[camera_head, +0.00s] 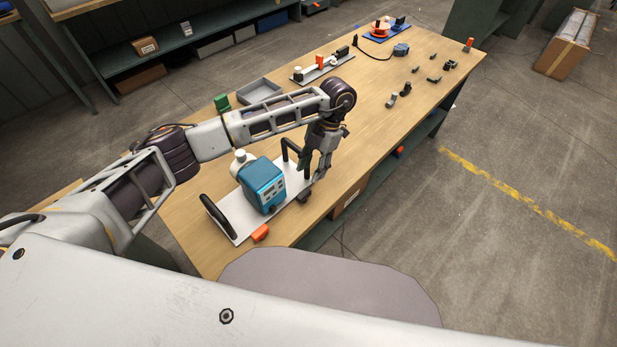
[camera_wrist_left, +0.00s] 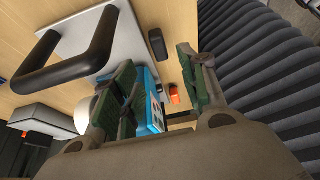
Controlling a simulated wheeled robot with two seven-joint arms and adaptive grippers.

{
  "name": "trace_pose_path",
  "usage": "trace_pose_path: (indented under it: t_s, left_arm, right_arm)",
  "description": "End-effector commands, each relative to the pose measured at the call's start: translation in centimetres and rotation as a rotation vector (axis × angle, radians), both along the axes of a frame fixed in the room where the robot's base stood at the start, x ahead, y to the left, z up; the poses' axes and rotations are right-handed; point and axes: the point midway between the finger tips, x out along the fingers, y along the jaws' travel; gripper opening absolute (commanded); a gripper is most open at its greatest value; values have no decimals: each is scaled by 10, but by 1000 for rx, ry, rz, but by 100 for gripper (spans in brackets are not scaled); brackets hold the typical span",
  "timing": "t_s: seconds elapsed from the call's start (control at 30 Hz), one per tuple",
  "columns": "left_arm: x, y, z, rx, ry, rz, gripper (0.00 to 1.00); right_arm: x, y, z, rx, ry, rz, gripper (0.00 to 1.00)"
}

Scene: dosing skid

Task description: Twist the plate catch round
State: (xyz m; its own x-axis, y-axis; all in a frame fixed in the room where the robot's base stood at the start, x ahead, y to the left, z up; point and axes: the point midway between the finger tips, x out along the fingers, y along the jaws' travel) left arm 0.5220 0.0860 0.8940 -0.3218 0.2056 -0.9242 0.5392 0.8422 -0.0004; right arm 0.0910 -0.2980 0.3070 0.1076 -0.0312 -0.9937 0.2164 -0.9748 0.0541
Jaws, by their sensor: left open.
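A pale plate (camera_head: 236,220) lies on the wooden bench and carries a blue dosing pump (camera_head: 263,184) and two black bar handles (camera_head: 218,218). A small dark catch-like piece (camera_head: 304,196) sits at the plate's right edge; it also shows in the left wrist view (camera_wrist_left: 157,42). An orange piece (camera_head: 260,233) sits by the plate's front edge. My left gripper (camera_head: 317,168) is open, fingers pointing down near the handle at the plate's far right end. In the left wrist view its green-padded fingers (camera_wrist_left: 163,78) are apart, the dark piece beyond the gap. I see no contact with it.
A grey tray (camera_head: 260,90), a green block (camera_head: 221,103) and a second plate with fittings (camera_head: 322,66) stand farther back on the bench (camera_head: 370,125). Small dark parts (camera_head: 392,100) lie to the right. The bench's front edge is close to the plate.

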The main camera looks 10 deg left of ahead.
Motion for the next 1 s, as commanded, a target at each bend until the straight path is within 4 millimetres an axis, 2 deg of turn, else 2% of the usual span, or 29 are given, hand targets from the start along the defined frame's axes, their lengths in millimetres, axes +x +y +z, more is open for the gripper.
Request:
trace_pose_path:
  t_s: [0.1, 0.3, 1.0]
  left_arm:
    - [5, -2, 12, 1, -1, 1, 43]
    - [8, -5, 22, 0, 0, 1, 43]
    - [8, -5, 23, 1, 1, 0, 43]
  right_arm:
    - [0, 0, 0, 0, 0, 0, 40]
    - [0, 0, 0, 0, 0, 0, 40]
    - [0, 0, 0, 0, 0, 0, 40]
